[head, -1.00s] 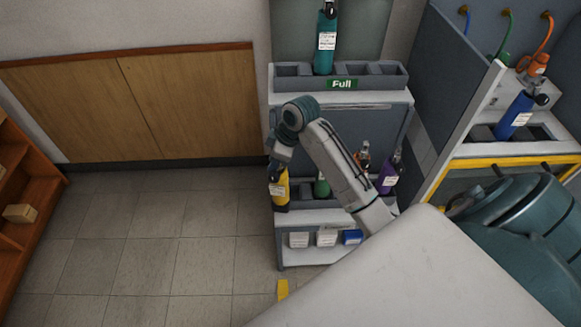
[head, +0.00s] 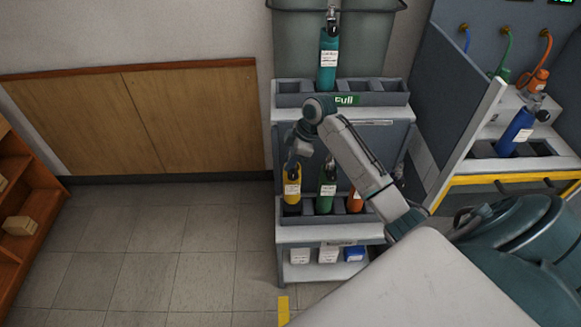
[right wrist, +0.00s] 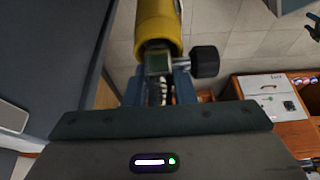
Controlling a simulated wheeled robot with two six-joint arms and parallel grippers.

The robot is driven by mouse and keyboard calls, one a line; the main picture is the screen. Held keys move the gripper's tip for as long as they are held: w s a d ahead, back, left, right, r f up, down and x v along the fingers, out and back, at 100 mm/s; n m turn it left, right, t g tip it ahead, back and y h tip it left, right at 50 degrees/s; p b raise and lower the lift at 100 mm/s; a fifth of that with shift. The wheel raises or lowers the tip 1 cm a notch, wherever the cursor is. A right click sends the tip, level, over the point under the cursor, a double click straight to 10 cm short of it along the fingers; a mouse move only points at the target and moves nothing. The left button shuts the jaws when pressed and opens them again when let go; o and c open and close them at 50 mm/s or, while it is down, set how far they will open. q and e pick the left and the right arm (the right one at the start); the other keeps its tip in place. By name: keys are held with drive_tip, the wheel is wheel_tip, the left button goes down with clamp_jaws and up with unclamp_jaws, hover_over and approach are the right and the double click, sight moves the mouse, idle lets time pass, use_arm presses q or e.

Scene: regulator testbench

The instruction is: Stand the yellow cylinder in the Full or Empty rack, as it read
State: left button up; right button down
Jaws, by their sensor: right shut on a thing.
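The yellow cylinder (head: 292,188) is upright at the left end of the lower rack (head: 338,209), beside a green cylinder (head: 326,190). I cannot tell whether its base is down in the slot. My right gripper (head: 298,154) is shut on its top end; the right wrist view shows the yellow body (right wrist: 158,25) and a dark valve knob (right wrist: 205,62) just beyond the jaws. The Full rack (head: 390,98), with a green "Full" sign (head: 345,100), is on the shelf above and holds a teal cylinder (head: 328,62). No Empty sign is readable. My left gripper is out of view.
An orange cylinder (head: 355,201) stands right of the green one, partly behind my arm. Small boxes (head: 328,254) sit on the shelf below. A bench with a blue cylinder (head: 516,130) is at right. The floor at left is clear.

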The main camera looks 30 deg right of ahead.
wheel_tip(320, 180, down, 3)
drive_tip(key=shift+r, duration=0.1)
drive_tip(key=shift+f, duration=0.3)
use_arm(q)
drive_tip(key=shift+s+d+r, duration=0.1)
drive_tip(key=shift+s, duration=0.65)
use_arm(e)
drive_tip(key=shift+f, duration=0.1)
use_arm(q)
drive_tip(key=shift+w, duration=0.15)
use_arm(e)
drive_tip(key=shift+f, duration=0.35)
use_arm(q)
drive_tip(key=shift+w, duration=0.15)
use_arm(e)
drive_tip(key=shift+f, duration=0.1)
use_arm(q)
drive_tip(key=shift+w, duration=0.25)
use_arm(e)
drive_tip(key=c, duration=1.2)
unclamp_jaws()
drive_tip(key=shift+s+f, duration=0.1)
